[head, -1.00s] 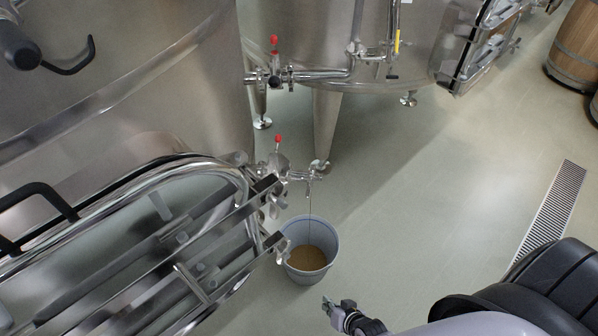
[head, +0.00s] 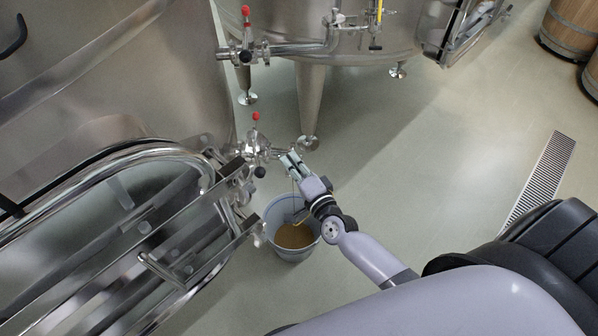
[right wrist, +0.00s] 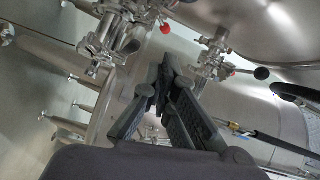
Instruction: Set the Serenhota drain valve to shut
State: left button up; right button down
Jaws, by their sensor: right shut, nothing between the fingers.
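Two steel valves with a red knob and a black knob show in the head view. The lower valve (head: 256,150) is low on the near vat, above a grey bucket (head: 270,225) holding brown liquid. Its red knob (head: 256,117) points up; its black knob (head: 260,172) hangs below. The upper valve (head: 247,52) joins a pipe on the vat behind. No name is readable. My right gripper (head: 287,160) is shut and empty, beside the lower valve's outlet and partly hiding it. It also shows in the right wrist view (right wrist: 160,80); contact is unclear. My left gripper is out of view.
A steel hatch frame (head: 150,235) with bars and clamps stands close left of the lower valve. Vat legs (head: 309,100) stand behind. A floor drain grate (head: 540,185) and wooden barrels (head: 572,28) are at the right. The floor between is clear.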

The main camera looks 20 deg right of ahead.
aim_at(257, 158)
jog(key=shift+w+a+f, duration=0.25)
jog(key=shift+w+a, duration=0.75)
jog(key=shift+a, duration=0.05)
jog(key=shift+w+a+f, duration=0.25)
jog(key=shift+w+a, duration=0.7)
jog(key=shift+a, duration=0.05)
jog(key=shift+a+p, duration=0.1)
jog(key=shift+p, duration=0.2)
